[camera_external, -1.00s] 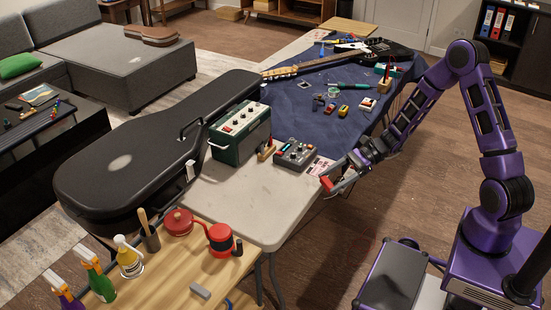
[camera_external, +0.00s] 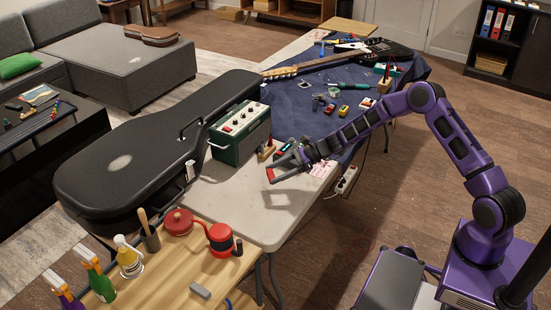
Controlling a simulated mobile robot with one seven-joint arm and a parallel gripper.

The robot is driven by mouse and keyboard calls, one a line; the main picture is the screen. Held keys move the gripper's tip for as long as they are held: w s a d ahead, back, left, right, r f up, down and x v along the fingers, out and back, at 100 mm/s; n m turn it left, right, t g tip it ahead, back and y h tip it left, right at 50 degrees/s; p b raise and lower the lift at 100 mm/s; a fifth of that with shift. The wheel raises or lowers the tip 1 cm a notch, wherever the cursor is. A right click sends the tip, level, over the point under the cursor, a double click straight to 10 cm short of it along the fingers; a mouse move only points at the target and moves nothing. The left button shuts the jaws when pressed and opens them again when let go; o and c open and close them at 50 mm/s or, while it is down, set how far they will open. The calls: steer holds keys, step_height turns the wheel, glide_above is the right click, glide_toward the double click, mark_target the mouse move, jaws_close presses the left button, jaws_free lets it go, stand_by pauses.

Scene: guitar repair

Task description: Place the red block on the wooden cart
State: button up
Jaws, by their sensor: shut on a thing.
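My gripper (camera_external: 280,168) is over the pale table, left of its right edge. It is shut on the small red block (camera_external: 271,174), which shows at the fingertips, above the bare part of the tabletop. The wooden cart (camera_external: 158,275) is at the lower left, in front of the pale table (camera_external: 240,207). Its light wooden top is lower in the picture than my gripper, and the block is apart from it.
On the cart are spray bottles (camera_external: 129,258), a red pot (camera_external: 179,222), a red kettle (camera_external: 220,239) and a grey block (camera_external: 200,291). Bare wood shows between them.

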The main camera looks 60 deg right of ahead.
mark_target(276, 190)
steer(key=shift+f+b, duration=0.35)
steer(key=shift+f, duration=2.4)
steer(key=shift+f, duration=0.2)
steer(key=o, duration=1.2)
steer(key=shift+o, duration=0.2)
steer(key=shift+r, duration=0.15)
